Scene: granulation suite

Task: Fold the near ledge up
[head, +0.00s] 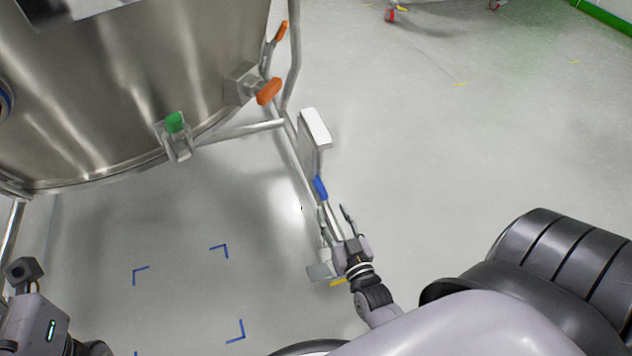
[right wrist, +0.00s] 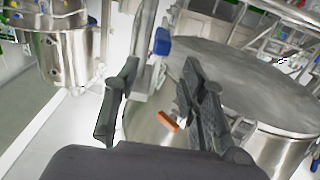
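A grey plate with a white top (head: 315,128) is on the tubular frame beside the steel vessel, in the head view. A blue piece (head: 320,188) sits just below it and also shows in the right wrist view (right wrist: 162,41). A small flat grey plate (head: 320,271) is lower down, partly behind my right arm. I cannot tell for sure which plate is the near ledge. My right gripper (head: 335,214) is open and empty, just below the blue piece, with its fingers apart around or beside the frame post. My left arm is at the lower left, its fingers out of view.
The large steel vessel (head: 130,90) fills the upper left, with orange handles (head: 268,91) and a green-topped clamp (head: 175,125) near its rim. Blue corner marks (head: 218,250) lie on the floor. The floor to the right (head: 450,140) is clear.

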